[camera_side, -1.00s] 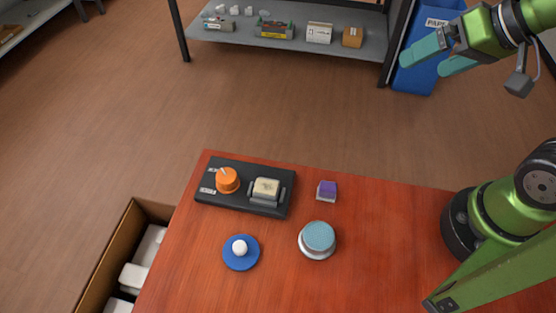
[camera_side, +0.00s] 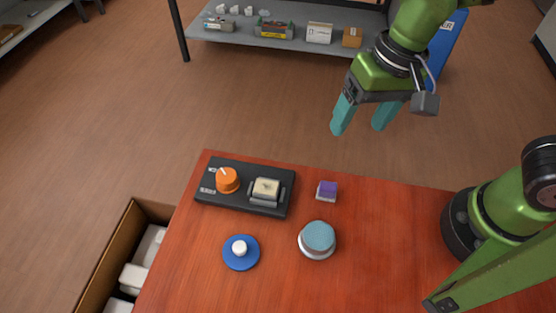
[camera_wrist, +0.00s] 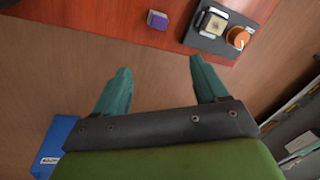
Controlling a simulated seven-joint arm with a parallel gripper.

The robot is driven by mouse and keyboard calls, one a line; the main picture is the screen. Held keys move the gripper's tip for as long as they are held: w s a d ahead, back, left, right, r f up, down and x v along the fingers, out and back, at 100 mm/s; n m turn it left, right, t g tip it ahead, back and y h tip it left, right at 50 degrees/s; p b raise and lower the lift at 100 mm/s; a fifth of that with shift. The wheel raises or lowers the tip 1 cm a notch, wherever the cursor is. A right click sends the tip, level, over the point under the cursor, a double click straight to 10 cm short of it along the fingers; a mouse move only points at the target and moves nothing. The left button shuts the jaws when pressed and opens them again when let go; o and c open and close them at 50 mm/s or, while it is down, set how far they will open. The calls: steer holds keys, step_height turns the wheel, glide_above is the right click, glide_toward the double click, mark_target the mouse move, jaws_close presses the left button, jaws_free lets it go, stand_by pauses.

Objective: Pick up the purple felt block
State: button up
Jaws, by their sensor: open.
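The purple felt block (camera_side: 327,189) is a small block with a purple top and a paler lower part. It lies on the red wooden table, right of the black control panel. It also shows in the wrist view (camera_wrist: 157,20) at the top, near the table edge. My gripper (camera_side: 362,130) has two teal fingers. They are apart with nothing between them. It hangs above and behind the table, up and to the right of the block in the side view. In the wrist view the fingertips (camera_wrist: 160,65) point toward the table, with the block beyond them.
The black panel (camera_side: 216,203) bears an orange knob (camera_side: 227,180) and a pale rocker switch (camera_side: 266,189). A teal round button (camera_side: 318,237) and a blue disc with a white ball (camera_side: 241,257) lie nearer the front. The table (camera_side: 400,230) is clear right of the block.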

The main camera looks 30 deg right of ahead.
mark_target(328, 188)
steer(key=a+f+m, duration=0.1)
steer(key=f+m, duration=0.1)
steer(key=f, duration=0.2)
steer(key=a+f+m+h, duration=0.1)
steer(key=f+m, duration=0.1)
steer(key=f, duration=0.2)
steer(key=a+f+m+g, duration=0.1)
steer(key=f, duration=0.3)
steer(key=shift+a+f+m+h, duration=0.3)
steer(key=shift+f+m+h, duration=0.1)
steer(key=shift+a+f, duration=0.2)
steer(key=shift+f, duration=2.5)
steer(key=shift+c, duration=0.4)
steer(key=c, duration=1.1)
steer(key=shift+o, duration=0.2)
steer(key=shift+r, duration=0.1)
